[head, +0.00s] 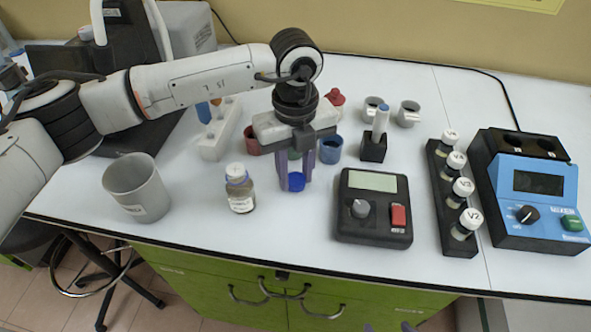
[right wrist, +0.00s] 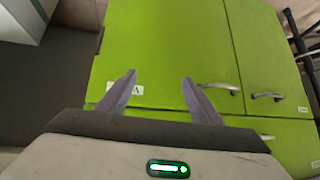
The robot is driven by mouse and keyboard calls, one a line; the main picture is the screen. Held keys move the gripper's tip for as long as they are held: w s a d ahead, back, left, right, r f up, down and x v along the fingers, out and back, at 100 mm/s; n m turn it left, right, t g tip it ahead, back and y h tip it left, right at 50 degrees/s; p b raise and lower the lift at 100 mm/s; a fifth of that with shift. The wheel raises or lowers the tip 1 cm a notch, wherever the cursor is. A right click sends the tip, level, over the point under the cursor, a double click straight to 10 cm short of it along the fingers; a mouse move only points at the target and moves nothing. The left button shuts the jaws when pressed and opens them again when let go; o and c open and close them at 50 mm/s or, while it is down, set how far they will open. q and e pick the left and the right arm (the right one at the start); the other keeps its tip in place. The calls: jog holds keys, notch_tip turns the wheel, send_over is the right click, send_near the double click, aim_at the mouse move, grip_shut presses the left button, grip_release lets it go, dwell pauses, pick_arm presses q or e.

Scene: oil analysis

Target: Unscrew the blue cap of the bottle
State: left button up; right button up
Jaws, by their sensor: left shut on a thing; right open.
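My left gripper (head: 297,172) points down over the table, its fingers shut on the blue cap (head: 297,183), which shows between the fingertips. The bottle (head: 240,192), small and with dark contents and a white label, stands upright just left of the gripper, apart from it. Its top looks pale and uncapped, with a bluish band round the neck. My right gripper (right wrist: 160,84) is open and empty in the right wrist view, in front of green cabinet doors. Whether the cap touches the table is hard to tell.
A grey beaker (head: 135,188) stands left of the bottle. A black meter (head: 373,208) lies right of the left gripper, then a black vial rack (head: 449,190) and a blue device (head: 535,190). Coloured cups and a white rack (head: 217,135) stand behind. The table's front edge is close.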

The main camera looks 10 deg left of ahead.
pick_arm(q)
jog(key=shift+f, duration=0.15)
jog(key=o, duration=1.2)
jog(key=shift+c, duration=0.2)
